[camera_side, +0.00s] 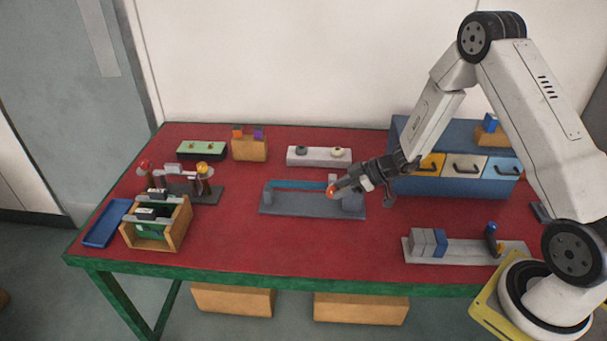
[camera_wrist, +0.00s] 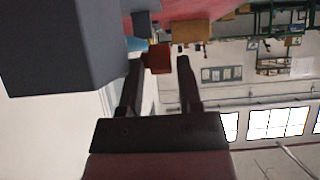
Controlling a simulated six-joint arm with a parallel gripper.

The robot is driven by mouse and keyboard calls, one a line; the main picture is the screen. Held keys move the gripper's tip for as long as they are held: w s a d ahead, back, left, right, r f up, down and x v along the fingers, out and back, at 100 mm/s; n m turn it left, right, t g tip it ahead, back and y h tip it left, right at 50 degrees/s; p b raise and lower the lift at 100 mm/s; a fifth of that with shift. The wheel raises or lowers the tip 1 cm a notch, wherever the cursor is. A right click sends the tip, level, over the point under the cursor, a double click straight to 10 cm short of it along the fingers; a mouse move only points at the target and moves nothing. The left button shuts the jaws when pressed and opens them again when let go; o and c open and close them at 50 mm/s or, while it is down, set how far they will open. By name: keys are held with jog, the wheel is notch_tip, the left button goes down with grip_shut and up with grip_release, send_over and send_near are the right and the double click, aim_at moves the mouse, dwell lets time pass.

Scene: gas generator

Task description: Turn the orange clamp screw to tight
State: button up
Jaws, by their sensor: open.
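The orange clamp screw (camera_side: 331,190) is on the grey clamp fixture (camera_side: 290,204) in the middle of the table. A blue bar (camera_side: 297,185) runs along the back of this fixture. My gripper (camera_side: 337,187) reaches in from the right, with its fingertips at the screw. In the wrist view my open gripper (camera_wrist: 162,62) has an orange-brown piece (camera_wrist: 158,59), which looks like the screw, between its fingertips. This piece appears closer to the left finger. I cannot tell whether either finger touches it. The screw's turned position cannot be read.
A blue cabinet (camera_side: 412,186) with coloured drawers stands close to my wrist at the right. A grey vise-like fixture (camera_side: 418,259) is at the front right. A wooden rack (camera_side: 171,233) and blue tray (camera_side: 104,226) are at the left. Red tabletop (camera_side: 300,250) is clear in front.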

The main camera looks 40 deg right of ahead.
jog(key=v, duration=0.6)
jog(key=shift+s+r, duration=0.1)
